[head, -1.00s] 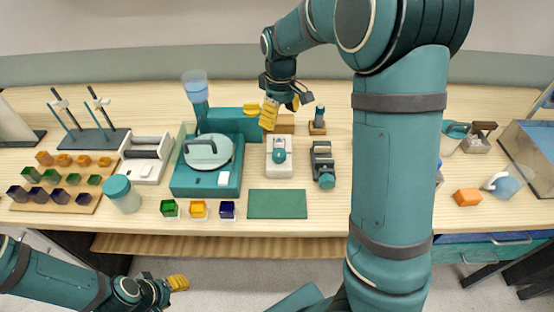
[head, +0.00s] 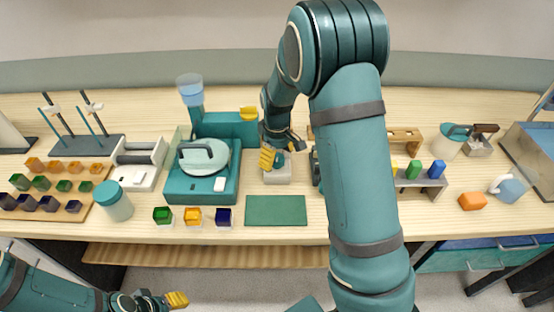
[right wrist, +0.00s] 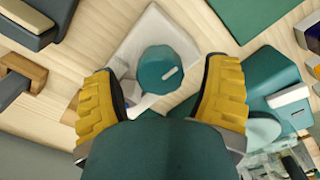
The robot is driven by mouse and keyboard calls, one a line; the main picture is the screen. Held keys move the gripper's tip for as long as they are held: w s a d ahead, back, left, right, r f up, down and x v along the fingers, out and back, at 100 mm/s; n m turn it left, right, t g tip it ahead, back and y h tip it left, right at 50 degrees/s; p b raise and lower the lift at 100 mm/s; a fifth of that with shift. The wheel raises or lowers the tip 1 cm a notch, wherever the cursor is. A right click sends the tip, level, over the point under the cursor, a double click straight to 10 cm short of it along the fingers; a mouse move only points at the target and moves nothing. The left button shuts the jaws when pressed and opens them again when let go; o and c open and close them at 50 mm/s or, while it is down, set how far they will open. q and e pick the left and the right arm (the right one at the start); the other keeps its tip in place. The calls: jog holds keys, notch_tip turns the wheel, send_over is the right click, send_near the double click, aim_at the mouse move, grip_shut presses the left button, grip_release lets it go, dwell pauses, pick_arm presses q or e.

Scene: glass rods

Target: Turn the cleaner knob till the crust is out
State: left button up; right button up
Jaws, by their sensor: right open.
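The cleaner is a white box (head: 276,178) with a round teal knob, near the table's middle. In the right wrist view the teal knob (right wrist: 158,68) has a short white mark on its top and sits on the white base (right wrist: 150,32). My right gripper (head: 272,157) is over the cleaner in the head view and partly hides it. In the right wrist view its yellow fingers (right wrist: 165,95) are apart, with the knob ahead between them, not gripped. My left gripper (head: 176,300) is low at the front left, away from the table. I see no crust.
A teal machine (head: 185,195) with a round white lid stands left of the cleaner. A flat green mat (head: 276,210) lies in front. Several coloured cubes (head: 193,216) sit front left. A rack of coloured blocks (head: 413,178) stands right of my right arm.

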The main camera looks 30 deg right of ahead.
jog(key=shift+f, duration=0.4)
jog(key=c, duration=1.2)
